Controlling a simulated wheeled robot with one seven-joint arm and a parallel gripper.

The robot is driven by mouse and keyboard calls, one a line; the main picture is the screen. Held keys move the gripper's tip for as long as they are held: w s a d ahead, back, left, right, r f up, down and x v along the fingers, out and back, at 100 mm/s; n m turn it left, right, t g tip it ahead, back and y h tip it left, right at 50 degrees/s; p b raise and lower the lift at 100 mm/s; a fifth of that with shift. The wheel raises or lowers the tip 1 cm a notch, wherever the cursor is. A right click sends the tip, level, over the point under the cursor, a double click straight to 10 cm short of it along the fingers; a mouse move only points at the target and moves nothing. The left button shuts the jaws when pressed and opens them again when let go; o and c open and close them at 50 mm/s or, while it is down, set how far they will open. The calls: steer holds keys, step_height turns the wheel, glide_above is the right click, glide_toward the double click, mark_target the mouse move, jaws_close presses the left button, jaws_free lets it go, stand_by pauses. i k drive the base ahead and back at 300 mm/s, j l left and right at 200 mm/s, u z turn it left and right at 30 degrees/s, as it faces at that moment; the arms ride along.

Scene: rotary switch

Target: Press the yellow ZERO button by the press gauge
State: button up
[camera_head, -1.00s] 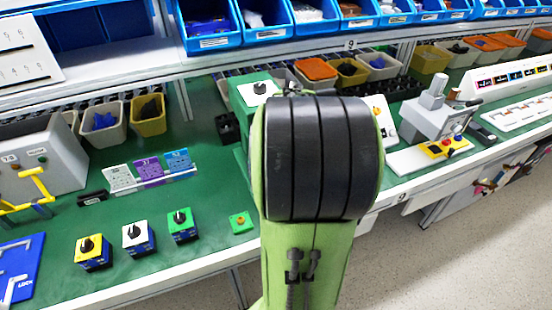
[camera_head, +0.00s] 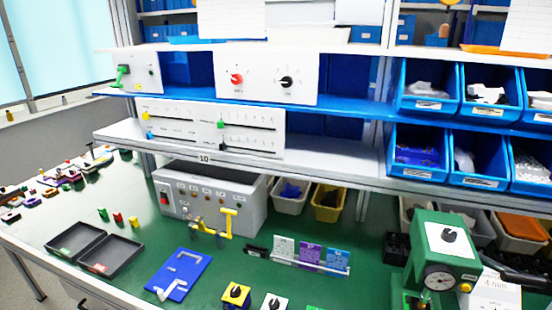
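The press's lower part is cut off by the frame edge. My gripper is not in view.
A grey control box (camera_head: 210,200) with yellow handles, a blue plate (camera_head: 180,275), dark open trays (camera_head: 95,250) and yellow and white switch boxes (camera_head: 236,295) are on the green bench. Shelves with blue bins (camera_head: 428,90) rise behind. A dark bar (camera_head: 520,277) lies right of the press.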

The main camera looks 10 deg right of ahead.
mark_target(464, 288)
steer(key=z, duration=1.5)
